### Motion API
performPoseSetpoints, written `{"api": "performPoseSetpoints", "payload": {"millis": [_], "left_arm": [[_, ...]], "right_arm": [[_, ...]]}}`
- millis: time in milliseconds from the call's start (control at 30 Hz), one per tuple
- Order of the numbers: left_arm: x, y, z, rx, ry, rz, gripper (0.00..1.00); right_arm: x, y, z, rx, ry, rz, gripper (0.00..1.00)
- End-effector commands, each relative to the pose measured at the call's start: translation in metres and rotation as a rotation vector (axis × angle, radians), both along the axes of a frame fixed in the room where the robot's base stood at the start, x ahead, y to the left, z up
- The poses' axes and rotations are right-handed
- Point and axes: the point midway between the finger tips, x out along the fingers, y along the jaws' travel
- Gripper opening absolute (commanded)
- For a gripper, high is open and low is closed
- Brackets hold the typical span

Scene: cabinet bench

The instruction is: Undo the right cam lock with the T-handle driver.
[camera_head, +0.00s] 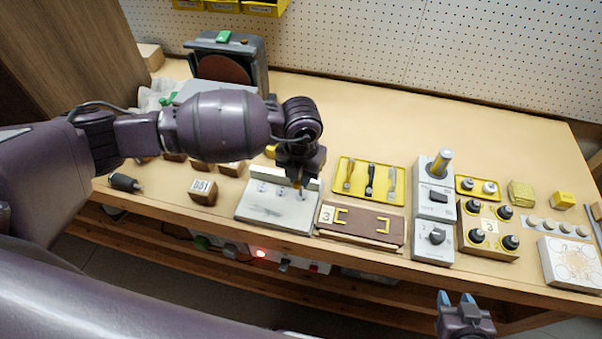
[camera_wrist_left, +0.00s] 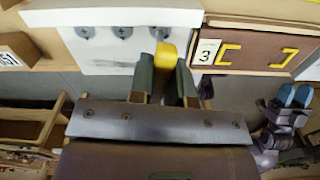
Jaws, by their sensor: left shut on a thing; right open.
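A white panel (camera_head: 268,213) with a row of round grey cam locks lies near the bench's front edge. It also shows in the left wrist view (camera_wrist_left: 103,57). The right cam lock (camera_wrist_left: 160,32) is partly visible just beyond my gripper. My left gripper (camera_head: 298,184) is over the right end of the panel. In the left wrist view, its fingers (camera_wrist_left: 166,85) are shut on the yellow handle (camera_wrist_left: 166,56) of the T-handle driver. The driver's tip is hidden, so I cannot tell whether it touches the lock. My right gripper (camera_head: 457,300) is open and empty, in front of the bench.
A brown drawer front marked 3 (camera_head: 361,224) sits right of the panel. Behind it is a yellow tray (camera_head: 343,190) of tools. Grey switch boxes (camera_head: 433,242) stand further right. Brown blocks (camera_head: 203,192) lie left.

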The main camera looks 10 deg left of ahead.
Motion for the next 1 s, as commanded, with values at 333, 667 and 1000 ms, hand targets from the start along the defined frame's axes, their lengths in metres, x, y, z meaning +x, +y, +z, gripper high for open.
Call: {"api": "performPoseSetpoints", "payload": {"millis": [333,667,1000], "left_arm": [[0.0,-0.0002,-0.0006,0.0,0.0,0.0,0.0],[0.0,-0.0001,-0.0033,0.0,0.0,0.0,0.0],[-0.0002,-0.0001,-0.0028,0.0,0.0,0.042,0.0]], "right_arm": [[-0.0001,0.0,-0.0005,0.0,0.0,0.0,0.43],[-0.0004,0.0,-0.0021,0.0,0.001,0.0,0.43],[0.0003,0.0,0.0026,0.0,-0.001,0.0,0.43]]}}
